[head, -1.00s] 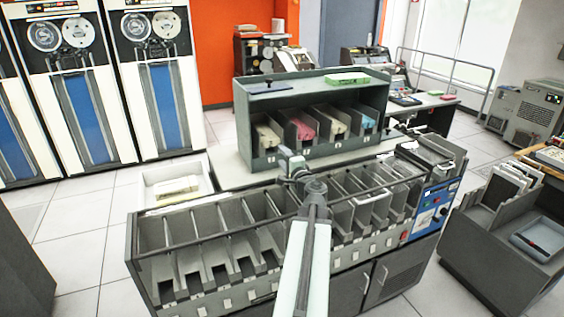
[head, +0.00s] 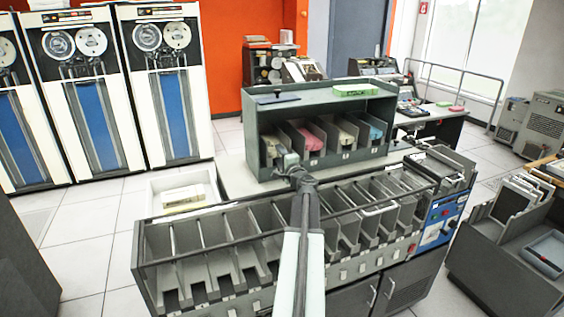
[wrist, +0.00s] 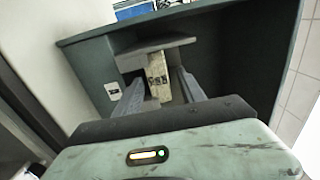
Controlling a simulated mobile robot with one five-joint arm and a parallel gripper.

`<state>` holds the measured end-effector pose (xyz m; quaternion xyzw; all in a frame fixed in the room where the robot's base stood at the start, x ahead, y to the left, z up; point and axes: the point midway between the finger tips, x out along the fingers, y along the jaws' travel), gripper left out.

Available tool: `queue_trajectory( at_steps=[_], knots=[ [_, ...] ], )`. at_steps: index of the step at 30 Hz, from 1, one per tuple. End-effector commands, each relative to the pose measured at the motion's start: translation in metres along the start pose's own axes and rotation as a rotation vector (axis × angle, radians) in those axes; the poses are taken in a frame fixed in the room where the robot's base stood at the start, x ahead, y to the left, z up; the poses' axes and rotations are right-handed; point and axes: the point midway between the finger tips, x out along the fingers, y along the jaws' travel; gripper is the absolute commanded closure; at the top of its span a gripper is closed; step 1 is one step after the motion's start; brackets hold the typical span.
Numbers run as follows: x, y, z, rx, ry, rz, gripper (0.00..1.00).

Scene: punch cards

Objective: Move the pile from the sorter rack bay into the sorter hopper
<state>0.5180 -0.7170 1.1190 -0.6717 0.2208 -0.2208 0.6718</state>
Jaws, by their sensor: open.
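A dark green-grey rack (head: 258,117) with several bays stands behind the sorter (head: 345,272). Its leftmost bay holds a cream card pile (head: 274,149). My gripper (head: 290,166) is in front of that bay. In the wrist view, my open gripper (wrist: 166,90) points into a bay, its two grey fingers on either side of a cream pile (wrist: 157,75) with dark marks. Whether the fingers touch it is unclear. A raised dark-grey unit, seemingly the hopper (head: 445,165), is at the sorter's right end, above the blue control panel (head: 439,217).
Pink (head: 308,138), cream (head: 346,133) and blue (head: 375,130) piles fill the other bays. A green block (head: 355,90) lies on the rack top. A white tray (head: 183,195) with cream cards is left. A grey card cart (head: 500,240) stands right.

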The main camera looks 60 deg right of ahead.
Motion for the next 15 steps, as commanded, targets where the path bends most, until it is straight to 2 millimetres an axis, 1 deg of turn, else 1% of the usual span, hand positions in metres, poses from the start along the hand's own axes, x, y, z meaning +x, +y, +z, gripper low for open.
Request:
queue_trajectory(
  at_steps=[1, 9, 15],
  knots=[
    [0.008, 0.000, -0.001, 0.000, -0.001, 0.000, 0.53],
    [0.037, 0.000, -0.001, 0.000, 0.000, 0.000, 0.53],
    [0.048, 0.000, -0.001, 0.000, 0.000, 0.000, 0.53]
  ],
)
